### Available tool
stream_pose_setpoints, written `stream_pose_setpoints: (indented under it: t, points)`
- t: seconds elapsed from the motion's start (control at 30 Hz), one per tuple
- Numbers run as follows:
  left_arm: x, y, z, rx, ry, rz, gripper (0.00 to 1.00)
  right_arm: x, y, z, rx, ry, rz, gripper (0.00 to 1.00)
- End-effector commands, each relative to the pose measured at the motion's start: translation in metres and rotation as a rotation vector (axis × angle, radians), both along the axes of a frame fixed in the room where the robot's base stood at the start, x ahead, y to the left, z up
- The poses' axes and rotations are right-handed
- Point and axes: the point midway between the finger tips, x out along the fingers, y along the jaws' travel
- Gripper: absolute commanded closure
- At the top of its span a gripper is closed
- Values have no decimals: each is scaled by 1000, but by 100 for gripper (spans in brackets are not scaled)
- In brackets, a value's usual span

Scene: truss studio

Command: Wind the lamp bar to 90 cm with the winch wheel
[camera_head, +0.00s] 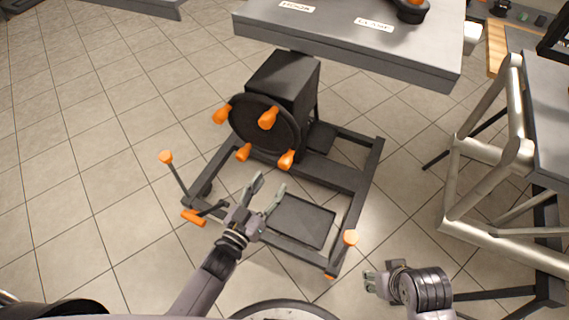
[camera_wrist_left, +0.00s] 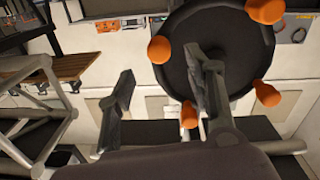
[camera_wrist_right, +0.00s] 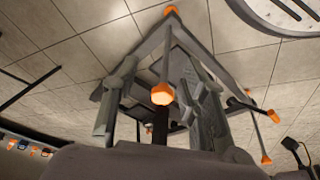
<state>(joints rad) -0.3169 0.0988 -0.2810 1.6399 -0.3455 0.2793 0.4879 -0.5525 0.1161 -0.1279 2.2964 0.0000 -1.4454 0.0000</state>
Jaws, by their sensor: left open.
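The winch wheel (camera_head: 265,140) is a black disc with several orange knobs, mounted on the front of a black box (camera_head: 285,80). My left gripper (camera_head: 268,187) is open and empty, just in front of and below the wheel in the head view. In the left wrist view the wheel (camera_wrist_left: 230,40) fills the upper right. One finger of the left gripper (camera_wrist_left: 160,68) overlaps it there; contact cannot be told. An orange knob (camera_wrist_left: 160,49) shows between the fingers, farther off. My right gripper (camera_head: 371,282) is low at the right, away from the wheel, its fingers apart and empty. The lamp bar is not recognisable.
The winch stands on a dark floor frame (camera_head: 362,185) with orange-tipped levers (camera_head: 166,157) (camera_head: 350,238) at its sides. A grey table (camera_head: 345,55) with labels overhangs behind the winch. A metal truss (camera_head: 475,190) stands at right. Tiled floor is clear at left.

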Motion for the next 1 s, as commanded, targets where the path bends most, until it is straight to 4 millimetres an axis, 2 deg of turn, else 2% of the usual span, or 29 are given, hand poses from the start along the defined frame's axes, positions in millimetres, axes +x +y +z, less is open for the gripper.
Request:
stream_pose_setpoints:
  t: [0.1, 0.27, 0.4, 0.6, 0.83, 1.0]
  points:
    - [26, -11, -1, -2, -2, 0, 52, -3, -1, 14, 0, -10, -1, 60]
    - [55, -23, -1, -1, -2, 0, 52, -9, -2, 33, 1, -19, -2, 60]
    - [71, -29, -1, 0, -1, 0, 52, -11, -2, 36, 0, -20, -2, 60]
    - [81, -33, -1, 0, 1, 0, 52, -12, -2, 37, 0, -21, -2, 60]
    - [82, -34, 0, 0, 1, 0, 52, -12, -2, 38, 0, -20, -2, 60]
    - [81, -34, 0, 0, 1, 0, 62, -12, -2, 37, 0, -20, -2, 60]
